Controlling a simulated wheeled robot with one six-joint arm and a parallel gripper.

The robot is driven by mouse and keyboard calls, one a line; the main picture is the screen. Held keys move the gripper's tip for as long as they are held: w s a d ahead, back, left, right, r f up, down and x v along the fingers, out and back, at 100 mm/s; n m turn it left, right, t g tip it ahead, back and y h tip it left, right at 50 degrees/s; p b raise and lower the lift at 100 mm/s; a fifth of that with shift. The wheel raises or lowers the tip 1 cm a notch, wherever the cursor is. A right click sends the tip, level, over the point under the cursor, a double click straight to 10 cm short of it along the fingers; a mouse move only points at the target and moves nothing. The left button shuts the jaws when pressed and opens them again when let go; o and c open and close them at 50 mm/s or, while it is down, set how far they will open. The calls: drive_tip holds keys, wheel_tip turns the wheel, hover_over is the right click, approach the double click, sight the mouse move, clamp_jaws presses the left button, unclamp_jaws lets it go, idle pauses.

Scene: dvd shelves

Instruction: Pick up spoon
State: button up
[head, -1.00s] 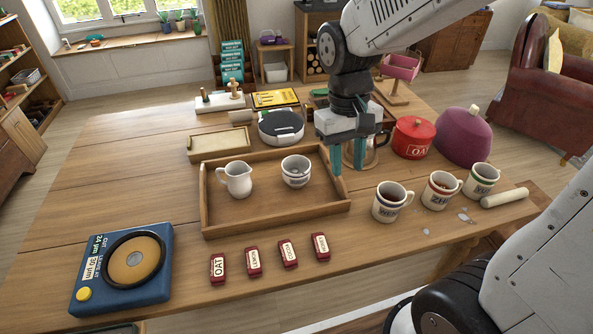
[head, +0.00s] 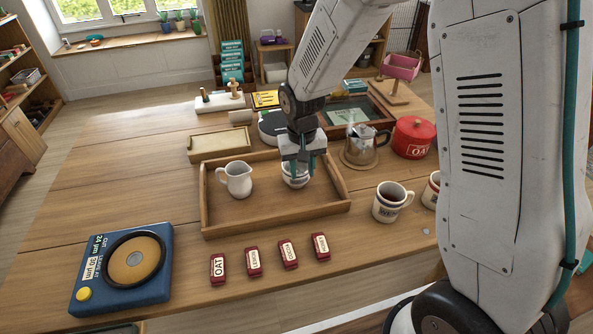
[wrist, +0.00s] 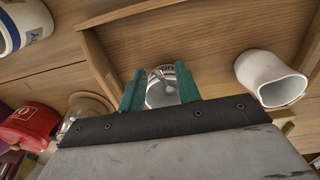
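A small white striped bowl (head: 296,181) stands in the wooden tray (head: 226,226), right of the jug. My gripper (head: 296,171) is directly over the bowl, pointing down. In the wrist view my gripper (wrist: 160,69) has its teal fingers well apart, with the bowl (wrist: 156,97) showing between them. A thin light shape shows in the bowl's mouth and may be the spoon, but it is too small to be sure. Nothing is visibly held. The gripper covers part of the bowl in the head view.
A white jug (head: 236,179) stands left of the bowl in the tray. A striped mug (head: 388,205), a metal pot (head: 359,146) and a red OAT tin (head: 413,138) are to the right. Several red labelled blocks (head: 254,262) lie in front. A blue scale (head: 122,270) is front left.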

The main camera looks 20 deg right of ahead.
drive_tip(key=shift+f, duration=0.95)
clamp_jaws()
